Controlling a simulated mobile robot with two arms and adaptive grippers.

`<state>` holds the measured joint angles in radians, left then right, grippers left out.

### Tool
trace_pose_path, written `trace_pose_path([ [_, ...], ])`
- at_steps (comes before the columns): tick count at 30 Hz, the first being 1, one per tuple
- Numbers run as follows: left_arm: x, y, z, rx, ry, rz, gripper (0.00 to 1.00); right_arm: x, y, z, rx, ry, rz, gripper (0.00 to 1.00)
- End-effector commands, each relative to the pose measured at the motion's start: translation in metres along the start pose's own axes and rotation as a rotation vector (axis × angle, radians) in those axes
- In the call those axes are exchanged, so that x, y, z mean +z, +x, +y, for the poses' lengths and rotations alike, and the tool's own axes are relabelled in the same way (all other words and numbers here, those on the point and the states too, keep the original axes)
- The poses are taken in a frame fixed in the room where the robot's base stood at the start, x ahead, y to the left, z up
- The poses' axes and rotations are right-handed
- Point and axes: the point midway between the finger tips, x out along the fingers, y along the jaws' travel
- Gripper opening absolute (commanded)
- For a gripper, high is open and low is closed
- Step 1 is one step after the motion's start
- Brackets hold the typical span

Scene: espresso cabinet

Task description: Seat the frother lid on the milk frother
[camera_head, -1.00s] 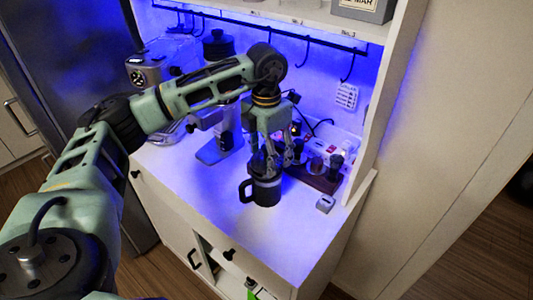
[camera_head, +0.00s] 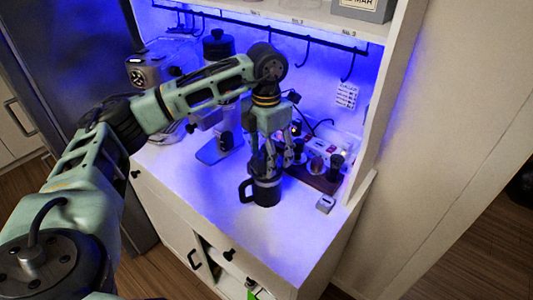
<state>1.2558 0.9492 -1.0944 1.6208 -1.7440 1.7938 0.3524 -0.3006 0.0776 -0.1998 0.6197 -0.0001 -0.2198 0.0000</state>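The milk frother (camera_head: 267,193) is a dark mug-shaped jug with a handle on its left side. It stands upright on the white cabinet top. My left gripper (camera_head: 272,168) points down right over the frother, its fingertips at the frother's rim. The fingers cover the top of the frother, so I cannot make out the frother lid clearly or tell whether it is between the fingers or resting on the rim. Whether the fingers are open or closed is also unclear. My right gripper is not in view.
A brown stand with dark-handled tools (camera_head: 318,174) and a small grey block (camera_head: 325,204) are right of the frother. An espresso machine (camera_head: 148,72) and a grinder (camera_head: 218,46) stand behind left. Hooks hang from a rail above. The front counter (camera_head: 225,205) is clear.

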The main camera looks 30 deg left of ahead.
Motion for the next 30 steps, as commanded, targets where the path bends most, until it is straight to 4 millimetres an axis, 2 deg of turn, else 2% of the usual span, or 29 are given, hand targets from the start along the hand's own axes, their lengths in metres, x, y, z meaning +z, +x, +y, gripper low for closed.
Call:
trace_pose_path([
  [26,0.0,0.018,0.0,0.0,0.0,-0.001,0.4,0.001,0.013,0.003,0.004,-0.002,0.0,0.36],
  [27,0.0,0.016,0.0,0.0,0.0,-0.001,0.69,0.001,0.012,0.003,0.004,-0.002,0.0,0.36],
  [30,0.0,0.016,0.0,0.0,0.0,-0.001,0.77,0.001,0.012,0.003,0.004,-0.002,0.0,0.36],
])
